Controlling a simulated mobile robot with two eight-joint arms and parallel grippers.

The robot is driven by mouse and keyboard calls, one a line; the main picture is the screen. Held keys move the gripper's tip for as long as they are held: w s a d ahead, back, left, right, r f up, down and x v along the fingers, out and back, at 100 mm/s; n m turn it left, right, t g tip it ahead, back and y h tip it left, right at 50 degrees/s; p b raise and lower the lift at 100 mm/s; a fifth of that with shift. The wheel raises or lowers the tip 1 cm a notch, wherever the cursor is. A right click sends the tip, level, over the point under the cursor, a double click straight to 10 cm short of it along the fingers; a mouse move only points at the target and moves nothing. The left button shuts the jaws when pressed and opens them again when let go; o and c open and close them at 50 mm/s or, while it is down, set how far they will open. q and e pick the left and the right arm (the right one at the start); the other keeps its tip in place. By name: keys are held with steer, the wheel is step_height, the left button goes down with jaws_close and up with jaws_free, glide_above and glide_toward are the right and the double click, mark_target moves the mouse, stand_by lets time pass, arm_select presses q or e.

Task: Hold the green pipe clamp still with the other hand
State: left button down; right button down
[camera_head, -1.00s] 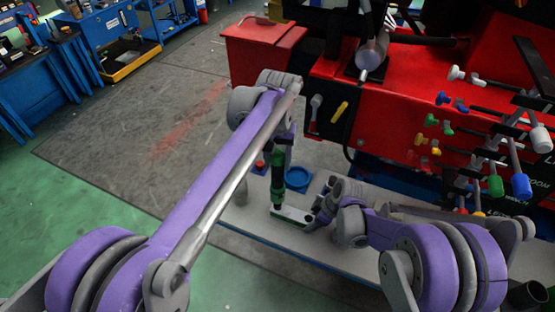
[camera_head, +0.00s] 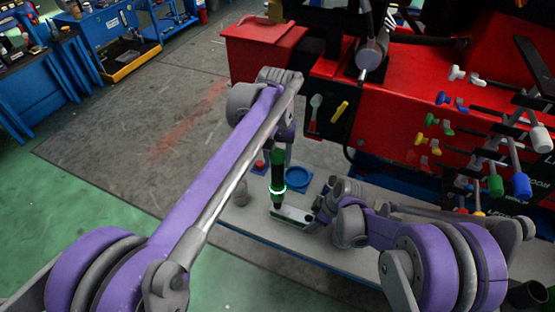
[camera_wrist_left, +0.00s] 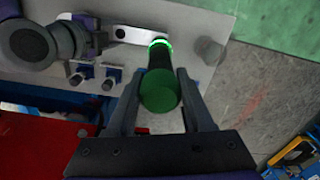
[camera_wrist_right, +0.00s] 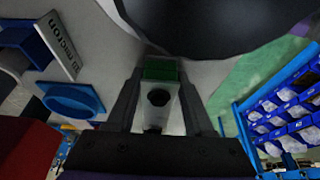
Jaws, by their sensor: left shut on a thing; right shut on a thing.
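A green and black driver-like tool (camera_head: 278,172) stands upright in my left gripper (camera_head: 281,150), with a bright green ring lit near its lower end. In the left wrist view its round green end (camera_wrist_left: 160,90) sits between the fingers. The tool's lower end meets one end of the pale, green-edged pipe clamp (camera_head: 292,215), which lies low over the grey work surface. My right gripper (camera_head: 320,217) is shut on the clamp's other end. The right wrist view shows the clamp's green and pale end (camera_wrist_right: 160,72) between the fingers. The exact tip contact is hidden.
A blue round dish (camera_head: 298,178) and a small red and blue item (camera_head: 259,168) lie on the grey surface (camera_head: 255,218) behind the tool. A red machine (camera_head: 390,110) with coloured levers stands at the right. Open floor lies to the left.

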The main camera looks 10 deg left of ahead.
mark_target(278, 152)
arm_select(q)
steer(key=shift+r, duration=2.3)
arm_select(e)
steer(key=shift+c, duration=1)
jaws_free()
steer(key=shift+r, duration=0.1)
steer(key=v, duration=1.1)
steer(key=shift+d+r, duration=0.15)
steer(key=shift+r, duration=0.2)
steer(key=shift+s, duration=0.15)
